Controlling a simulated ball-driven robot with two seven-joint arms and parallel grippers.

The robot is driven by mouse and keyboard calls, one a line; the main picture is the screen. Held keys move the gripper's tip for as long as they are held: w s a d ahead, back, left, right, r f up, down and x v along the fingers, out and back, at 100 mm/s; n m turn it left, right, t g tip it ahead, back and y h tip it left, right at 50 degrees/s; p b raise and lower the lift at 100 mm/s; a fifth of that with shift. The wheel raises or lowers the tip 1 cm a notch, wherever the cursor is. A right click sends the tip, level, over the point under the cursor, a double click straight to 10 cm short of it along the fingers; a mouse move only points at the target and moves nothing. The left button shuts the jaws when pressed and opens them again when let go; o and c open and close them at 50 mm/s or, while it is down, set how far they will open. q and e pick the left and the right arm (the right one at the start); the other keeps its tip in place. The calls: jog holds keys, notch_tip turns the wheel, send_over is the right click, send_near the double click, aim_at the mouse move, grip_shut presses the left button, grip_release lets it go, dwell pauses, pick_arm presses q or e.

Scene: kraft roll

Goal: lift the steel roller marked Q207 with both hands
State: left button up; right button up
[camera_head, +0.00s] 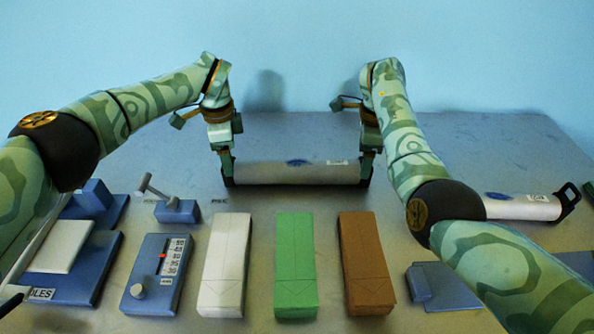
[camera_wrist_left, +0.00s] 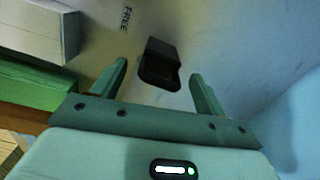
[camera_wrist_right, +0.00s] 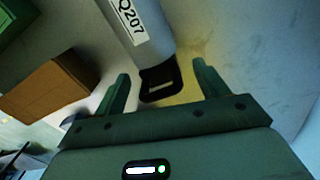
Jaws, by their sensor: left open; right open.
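The steel roller (camera_head: 297,173) lies across the back middle of the table, a grey cylinder with a dark handle at each end. In the right wrist view its body (camera_wrist_right: 143,38) carries the label Q207. My left gripper (camera_head: 227,163) is open over the left end; in the left wrist view the black left handle (camera_wrist_left: 162,63) shows between its spread fingers. My right gripper (camera_head: 368,165) is open over the right end; in the right wrist view the black right handle (camera_wrist_right: 160,80) shows between its fingers. Whether any finger touches a handle I cannot tell.
A second, paler roller (camera_head: 522,207) with a black handle lies at the right, partly behind my right arm. White (camera_head: 225,265), green (camera_head: 295,265) and brown (camera_head: 365,263) blocks stand in front. A blue scale device (camera_head: 158,275) and other blue fixtures are at the left.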

pick_arm(q)
jog(key=shift+f, duration=1.5)
pick_arm(e)
jog(key=shift+f, duration=1.55)
pick_arm(q)
grip_shut()
pick_arm(e)
grip_shut()
pick_arm(q)
jog(key=shift+r, duration=0.1)
pick_arm(e)
jog(key=shift+r, duration=0.15)
